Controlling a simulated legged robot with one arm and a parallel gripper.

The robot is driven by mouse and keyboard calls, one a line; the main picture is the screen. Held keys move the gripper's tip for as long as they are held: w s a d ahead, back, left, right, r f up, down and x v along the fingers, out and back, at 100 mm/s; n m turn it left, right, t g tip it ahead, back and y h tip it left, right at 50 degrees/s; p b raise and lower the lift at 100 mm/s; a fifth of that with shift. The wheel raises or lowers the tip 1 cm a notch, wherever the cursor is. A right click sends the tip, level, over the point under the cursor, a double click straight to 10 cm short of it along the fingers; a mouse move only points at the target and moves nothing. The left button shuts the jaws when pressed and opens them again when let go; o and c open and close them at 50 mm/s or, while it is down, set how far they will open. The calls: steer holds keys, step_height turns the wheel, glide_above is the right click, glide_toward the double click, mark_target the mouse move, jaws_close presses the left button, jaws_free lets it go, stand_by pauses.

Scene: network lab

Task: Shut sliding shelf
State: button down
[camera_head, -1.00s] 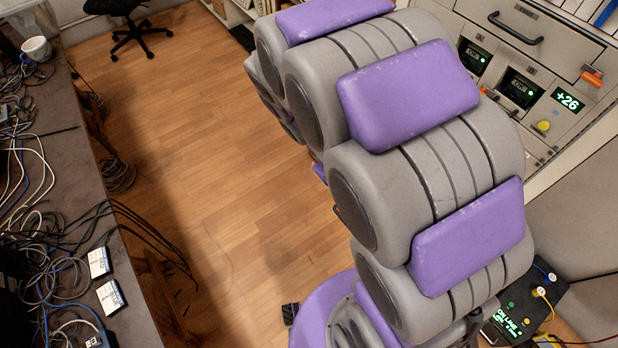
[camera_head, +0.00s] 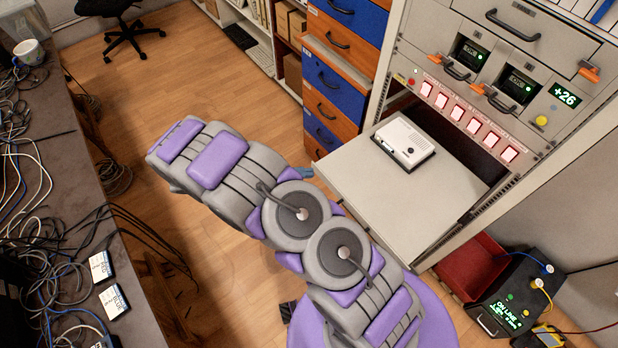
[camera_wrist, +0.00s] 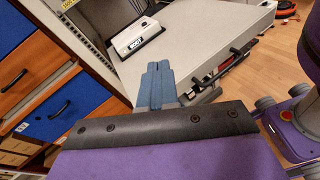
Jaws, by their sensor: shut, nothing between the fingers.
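The sliding shelf (camera_head: 362,190) is a flat light-grey plate standing out from the rack on the right, with the dark bay open behind it. It also shows in the wrist view (camera_wrist: 210,38). A small white device (camera_head: 405,143) lies on it near the rack, also visible in the wrist view (camera_wrist: 134,37). My gripper (camera_head: 304,173) shows as blue fingertips just left of the shelf's outer corner, mostly behind my arm. In the wrist view its blue fingers (camera_wrist: 157,75) are together and empty, at the shelf's near edge; contact cannot be told.
A blue and orange drawer cabinet (camera_head: 335,90) stands left of the rack, near the gripper. A red bin (camera_head: 470,266) and a black box (camera_head: 510,300) are on the floor at right. The cable-strewn desk (camera_head: 85,190) is at left. Wood floor between is open.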

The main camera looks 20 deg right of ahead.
steer(key=a+f+n+t+h, duration=0.1)
steer(key=a+f+n+t, duration=0.7)
steer(key=f, duration=0.6)
steer(key=b, duration=0.3)
glide_toward(319, 174)
steer(key=shift+g, duration=0.3)
steer(key=x, duration=0.6)
steer(key=shift+w+d+r, duration=0.15)
steer(key=shift+d+r, duration=0.1)
steer(key=shift+d, duration=0.1)
